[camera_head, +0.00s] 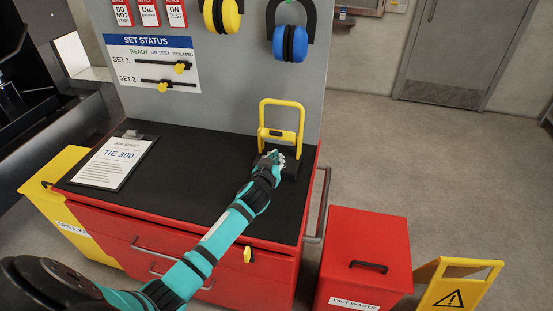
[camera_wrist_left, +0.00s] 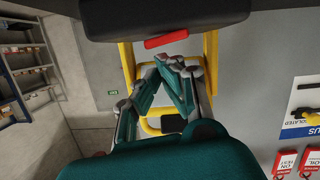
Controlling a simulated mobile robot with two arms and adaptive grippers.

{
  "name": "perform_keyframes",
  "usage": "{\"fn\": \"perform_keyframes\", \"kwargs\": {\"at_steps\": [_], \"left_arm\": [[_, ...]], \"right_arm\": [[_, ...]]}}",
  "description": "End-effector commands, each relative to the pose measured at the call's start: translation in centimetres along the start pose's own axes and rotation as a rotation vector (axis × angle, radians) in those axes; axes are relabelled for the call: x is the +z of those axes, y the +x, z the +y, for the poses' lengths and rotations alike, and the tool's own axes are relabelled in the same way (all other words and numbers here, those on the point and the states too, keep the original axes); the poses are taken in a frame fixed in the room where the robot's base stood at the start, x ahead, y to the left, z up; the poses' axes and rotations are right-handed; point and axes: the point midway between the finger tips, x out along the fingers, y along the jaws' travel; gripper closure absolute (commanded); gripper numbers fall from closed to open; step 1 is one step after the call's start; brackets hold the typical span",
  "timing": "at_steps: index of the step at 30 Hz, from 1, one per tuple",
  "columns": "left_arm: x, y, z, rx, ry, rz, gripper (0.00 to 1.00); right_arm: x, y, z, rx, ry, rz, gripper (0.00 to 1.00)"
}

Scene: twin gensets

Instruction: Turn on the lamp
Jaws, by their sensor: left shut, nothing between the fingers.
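The lamp is a work light with a yellow tube frame (camera_head: 282,112) and a black base (camera_head: 291,171), standing at the right end of the black bench top. In the left wrist view its yellow frame (camera_wrist_left: 127,62) and black base (camera_wrist_left: 215,14) show around my fingers. A red switch-like bar (camera_wrist_left: 166,39) lies at the edge of the base. My left gripper (camera_head: 274,157) is shut and empty in front of the lamp. In the left wrist view its fingertips (camera_wrist_left: 178,62) meet close to the red bar; I cannot tell whether they touch it. My right gripper is out of view.
A clipboard (camera_head: 116,162) lies at the left of the black bench top (camera_head: 205,165). A grey panel behind holds yellow and blue ear defenders (camera_head: 290,43). A red waste bin (camera_head: 366,250) and a yellow floor sign (camera_head: 456,286) stand right of the bench. The bench middle is clear.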

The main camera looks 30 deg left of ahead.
Motion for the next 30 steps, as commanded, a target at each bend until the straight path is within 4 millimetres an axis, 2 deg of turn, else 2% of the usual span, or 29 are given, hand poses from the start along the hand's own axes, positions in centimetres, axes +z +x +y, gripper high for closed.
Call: {"fn": "perform_keyframes", "kwargs": {"at_steps": [11,17,26,30], "left_arm": [[0.3,0.0,0.0,-0.001,0.003,0.000,1.00],[1.7,0.4,0.5,-0.037,0.142,0.000,1.00],[0.7,0.3,0.4,-0.036,0.135,-0.001,1.00],[-1.4,0.2,0.6,-0.036,0.136,0.001,1.00]], "right_arm": [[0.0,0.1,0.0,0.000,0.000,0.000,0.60],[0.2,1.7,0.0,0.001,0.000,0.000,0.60],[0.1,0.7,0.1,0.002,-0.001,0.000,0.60],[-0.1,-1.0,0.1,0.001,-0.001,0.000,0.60]]}}
